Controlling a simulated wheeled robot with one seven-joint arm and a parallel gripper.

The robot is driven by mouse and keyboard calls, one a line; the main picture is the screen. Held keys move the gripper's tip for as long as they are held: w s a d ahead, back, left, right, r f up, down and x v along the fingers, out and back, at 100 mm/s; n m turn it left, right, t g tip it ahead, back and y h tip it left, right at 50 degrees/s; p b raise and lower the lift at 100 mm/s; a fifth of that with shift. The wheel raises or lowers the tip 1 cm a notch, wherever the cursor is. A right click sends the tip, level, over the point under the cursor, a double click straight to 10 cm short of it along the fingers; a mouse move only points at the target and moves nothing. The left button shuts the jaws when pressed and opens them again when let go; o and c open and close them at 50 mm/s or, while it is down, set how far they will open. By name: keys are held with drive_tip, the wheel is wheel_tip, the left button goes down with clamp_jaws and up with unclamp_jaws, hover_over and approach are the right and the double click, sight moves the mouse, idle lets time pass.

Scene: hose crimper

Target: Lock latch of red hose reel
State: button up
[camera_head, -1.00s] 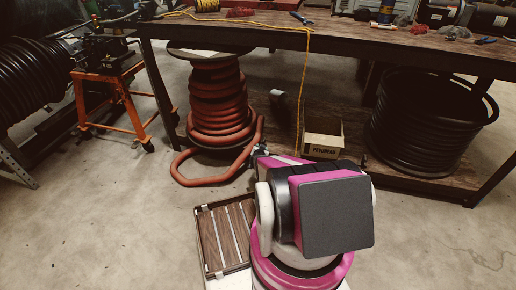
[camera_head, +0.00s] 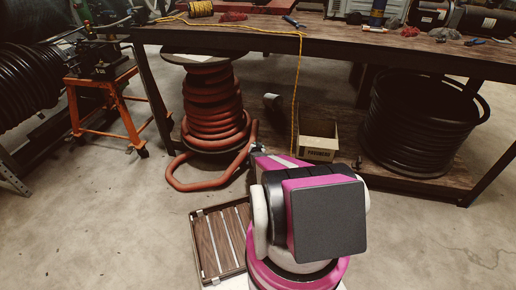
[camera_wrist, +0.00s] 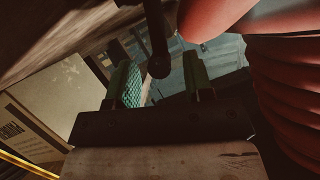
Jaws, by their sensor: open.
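The red hose reel (camera_head: 213,105) stands under the workbench at the left in the head view, with a loose loop of hose on the floor. Its red coils (camera_wrist: 290,90) fill the right side of the wrist view. My gripper (camera_wrist: 160,82) is open, its two green-padded fingers apart. A dark rod with a rounded end (camera_wrist: 157,45), which may be the latch, comes down from the top of the wrist view and shows between the fingers. I cannot tell whether it touches them. In the head view my arm hides most of the gripper.
The workbench (camera_head: 340,40) spans the back, with a yellow cord (camera_head: 296,90) hanging down. A cardboard box (camera_head: 318,140) and a black hose coil (camera_head: 420,125) sit on its lower shelf. An orange stand (camera_head: 105,105) is at the left. Open floor lies at the front.

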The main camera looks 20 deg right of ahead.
clamp_jaws()
drive_tip(key=shift+w+a+r+n+g+h, duration=0.1)
drive_tip(key=shift+w+a+n+g+h, duration=0.2)
drive_tip(key=shift+a+n, duration=0.25)
drive_tip(key=shift+w+a+r+n+g+h, duration=0.1)
drive_tip(key=shift+w+a+n+g+h, duration=0.2)
drive_tip(key=shift+n, duration=0.35)
unclamp_jaws()
drive_tip(key=shift+a, duration=0.1)
